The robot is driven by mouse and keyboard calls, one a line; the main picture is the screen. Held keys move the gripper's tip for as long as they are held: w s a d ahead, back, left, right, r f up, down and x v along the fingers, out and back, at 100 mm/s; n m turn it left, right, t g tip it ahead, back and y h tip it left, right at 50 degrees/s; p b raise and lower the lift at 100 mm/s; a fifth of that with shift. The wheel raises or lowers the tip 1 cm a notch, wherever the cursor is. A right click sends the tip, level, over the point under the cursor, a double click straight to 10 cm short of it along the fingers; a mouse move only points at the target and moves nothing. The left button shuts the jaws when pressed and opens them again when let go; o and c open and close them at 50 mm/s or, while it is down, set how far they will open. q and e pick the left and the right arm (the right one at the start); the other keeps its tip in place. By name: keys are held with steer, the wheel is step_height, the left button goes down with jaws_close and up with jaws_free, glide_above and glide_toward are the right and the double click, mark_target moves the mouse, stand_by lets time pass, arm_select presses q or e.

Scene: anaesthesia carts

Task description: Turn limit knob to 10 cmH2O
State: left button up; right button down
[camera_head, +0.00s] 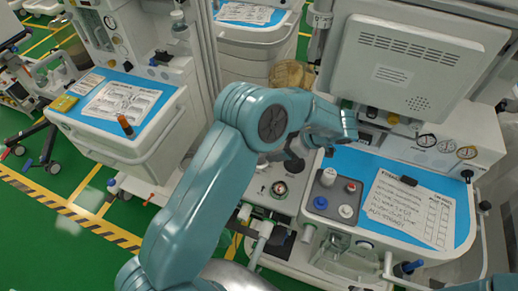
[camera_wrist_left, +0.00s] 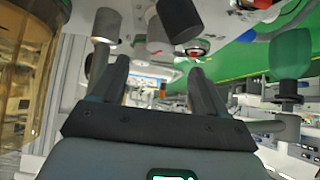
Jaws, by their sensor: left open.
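My left arm reaches across the head view and bends down over the middle anaesthesia cart. Its gripper is mostly hidden there behind the arm. In the left wrist view my left gripper (camera_wrist_left: 158,80) is open, with nothing between its two dark fingers. A dark grey cylinder (camera_wrist_left: 180,18) and a paler grey cylinder (camera_wrist_left: 105,24) show beyond the fingertips, apart from them. A round fitting with a dark and reddish middle (camera_head: 280,188) sits on the cart's grey panel below the arm. I cannot tell which part is the limit knob, and no scale is readable. My right gripper is not in view.
A grey tray (camera_head: 322,212) with small capped items stands on the blue worktop (camera_head: 375,160), beside a written sheet (camera_head: 410,205). A large monitor (camera_head: 410,65) overhangs it. Pale tubes and a clear canister hang in front. Another cart (camera_head: 125,150) stands at left on green floor.

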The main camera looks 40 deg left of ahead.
arm_select(q)
steer(key=p+x, duration=0.1)
steer(key=x, duration=0.7)
steer(key=shift+s+a, duration=0.1)
steer(key=shift+s, duration=0.05)
steer(key=shift+a+f, duration=0.25)
steer(key=shift+f, duration=0.15)
steer(key=c, duration=1)
